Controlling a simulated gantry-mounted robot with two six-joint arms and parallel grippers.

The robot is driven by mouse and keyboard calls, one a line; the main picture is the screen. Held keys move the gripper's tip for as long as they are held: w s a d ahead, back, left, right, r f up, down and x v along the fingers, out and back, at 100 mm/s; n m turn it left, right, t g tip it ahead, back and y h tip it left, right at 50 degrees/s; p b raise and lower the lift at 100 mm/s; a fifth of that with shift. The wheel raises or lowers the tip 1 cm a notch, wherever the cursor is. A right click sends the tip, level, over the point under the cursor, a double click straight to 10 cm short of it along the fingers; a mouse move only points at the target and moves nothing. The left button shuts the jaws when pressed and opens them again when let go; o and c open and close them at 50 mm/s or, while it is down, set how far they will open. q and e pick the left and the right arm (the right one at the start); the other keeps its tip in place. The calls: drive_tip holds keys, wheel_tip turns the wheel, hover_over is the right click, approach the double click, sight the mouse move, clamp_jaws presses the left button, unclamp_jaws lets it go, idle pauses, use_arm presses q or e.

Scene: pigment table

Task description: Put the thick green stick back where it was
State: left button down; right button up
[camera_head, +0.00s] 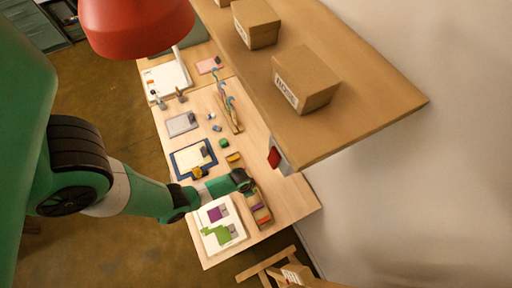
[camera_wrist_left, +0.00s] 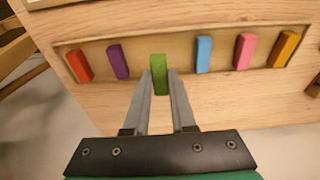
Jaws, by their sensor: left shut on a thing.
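The thick green stick (camera_wrist_left: 158,72) is between the fingertips of my left gripper (camera_wrist_left: 159,80), which is shut on it. In the wrist view it overlaps the long shallow wooden tray (camera_wrist_left: 226,57), between the purple stick (camera_wrist_left: 118,61) and the blue stick (camera_wrist_left: 204,54). Its lower end reaches past the tray's near edge in the picture; I cannot tell whether it touches the tray floor. In the head view my left gripper (camera_head: 245,183) is over the far end of the tray, and the green stick cannot be made out there. My right gripper is not in view.
The tray also holds a red-orange stick (camera_wrist_left: 79,65), a pink stick (camera_wrist_left: 244,51) and an orange stick (camera_wrist_left: 286,48). A white sheet with purple and green patches (camera_head: 235,227) lies beside it. A raised shelf with cardboard boxes (camera_head: 305,78) overhangs the table's right side.

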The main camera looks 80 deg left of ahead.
use_arm(q)
wheel_tip(320, 180, down, 4)
drive_tip(key=b, duration=0.3)
drive_tip(key=shift+f, duration=0.25)
drive_tip(key=shift+f, duration=0.2)
drive_tip(key=c, duration=0.7)
unclamp_jaws()
drive_tip(key=shift+c, duration=0.2)
drive_tip(key=shift+r, duration=0.15)
drive_tip(key=r+p, duration=0.1)
drive_tip(key=r, duration=0.1)
drive_tip(key=r+p, duration=0.4)
drive_tip(key=shift+s+d, duration=0.1)
drive_tip(key=shift+s, duration=0.3)
drive_tip(key=shift+f, duration=0.2)
